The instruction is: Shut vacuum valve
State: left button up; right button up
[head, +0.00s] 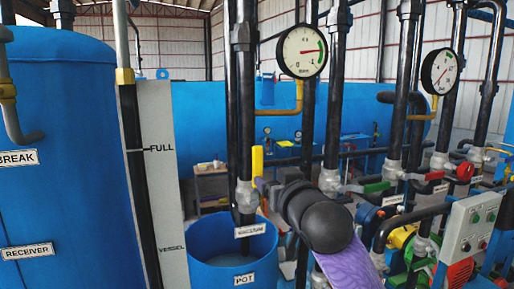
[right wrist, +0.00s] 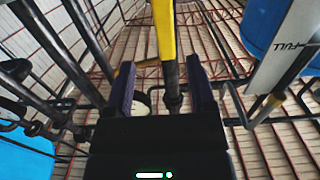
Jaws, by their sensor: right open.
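A yellow lever (head: 257,162) stands upright beside the black vertical pipes in the head view. It looks like a valve handle, but I cannot read a label that names it the vacuum valve. My right gripper (head: 268,189) reaches up and left toward the lever's lower end, partly hidden by its own dark wrist. In the right wrist view the same gripper (right wrist: 163,92) is open, with a dark finger on each side. The yellow lever (right wrist: 164,30) runs down from the top edge toward the gap between the fingers. I cannot tell whether they touch it. My left gripper is out of view.
A white label (head: 249,230) with blurred text hangs above the blue pot (head: 205,272). A blue receiver tank (head: 65,150) fills the left. Other valve handles, green (head: 377,187) and red (head: 465,172), stand right. A gauge (head: 303,51) hangs above. Pipes crowd the arm.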

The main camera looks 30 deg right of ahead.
aim_at(259, 160)
jog(key=w, duration=0.1)
jog(key=w+r+p, duration=0.1)
jog(key=w, duration=0.1)
jog(key=w+r+p, duration=0.1)
jog(key=shift+w+d+r, duration=0.1)
jog(key=shift+w+r, duration=0.1)
jog(key=shift+r, duration=0.05)
jog(key=w, duration=0.2)
jog(key=w+d+p, duration=0.1)
jog(key=shift+w+f+t, duration=0.15)
jog(key=shift+f+t, duration=0.1)
jog(key=shift+t, duration=0.05)
jog(key=shift+w+d, duration=0.2)
jog(key=shift+w, duration=0.15)
jog(key=shift+w+a, duration=0.1)
jog(key=shift+w, duration=0.1)
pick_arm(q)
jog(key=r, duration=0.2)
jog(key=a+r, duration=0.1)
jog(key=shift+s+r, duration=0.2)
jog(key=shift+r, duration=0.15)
pick_arm(e)
jog(key=shift+f, duration=0.1)
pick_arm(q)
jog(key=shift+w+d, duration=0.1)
pick_arm(e)
grip_shut()
